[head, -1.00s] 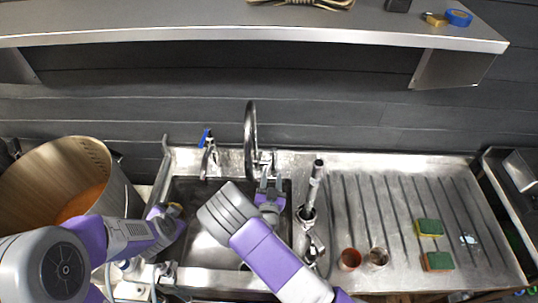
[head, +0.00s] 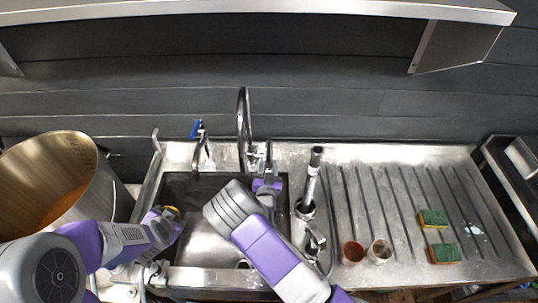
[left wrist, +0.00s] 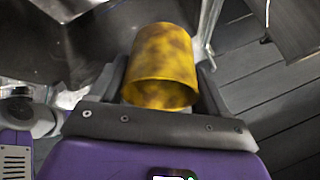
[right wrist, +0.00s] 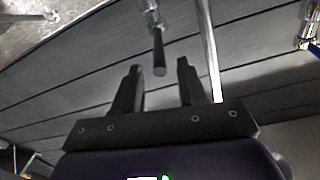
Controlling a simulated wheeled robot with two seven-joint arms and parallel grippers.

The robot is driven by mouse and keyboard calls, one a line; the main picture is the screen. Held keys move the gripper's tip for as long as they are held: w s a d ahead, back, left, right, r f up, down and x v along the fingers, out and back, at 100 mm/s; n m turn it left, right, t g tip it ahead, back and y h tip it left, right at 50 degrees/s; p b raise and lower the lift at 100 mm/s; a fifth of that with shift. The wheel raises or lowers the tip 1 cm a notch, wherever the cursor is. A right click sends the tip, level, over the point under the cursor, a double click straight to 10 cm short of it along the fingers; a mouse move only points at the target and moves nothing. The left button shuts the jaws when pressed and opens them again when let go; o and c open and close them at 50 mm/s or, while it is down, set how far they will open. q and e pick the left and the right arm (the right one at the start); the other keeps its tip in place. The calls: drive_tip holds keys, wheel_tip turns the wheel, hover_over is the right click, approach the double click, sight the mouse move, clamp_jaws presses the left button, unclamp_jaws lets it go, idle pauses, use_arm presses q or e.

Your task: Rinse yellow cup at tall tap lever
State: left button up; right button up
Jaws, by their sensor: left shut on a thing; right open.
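The yellow cup (left wrist: 165,65), blotched with brown, sits between the fingers of my left gripper (left wrist: 163,85), which is shut on it. In the head view only a bit of the yellow cup (head: 172,210) shows, over the left side of the sink basin (head: 205,240). The tall tap (head: 243,125) with its arched spout stands behind the basin. Its lever (right wrist: 159,52) shows in the right wrist view, ahead of and between the fingertips of my open right gripper (right wrist: 158,68). The fingers are apart from it. In the head view my right gripper (head: 268,170) is near the tap's right side.
A shorter blue-handled tap (head: 199,145) stands left of the tall tap. A sprayer (head: 311,180) stands right of the basin. Two cups (head: 352,253) and two sponges (head: 433,218) are on the ridged drainboard (head: 400,190). A large pot (head: 110,195) is at left.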

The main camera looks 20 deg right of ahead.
sight(269, 152)
drive_tip(key=shift+x, duration=2.6)
clamp_jaws()
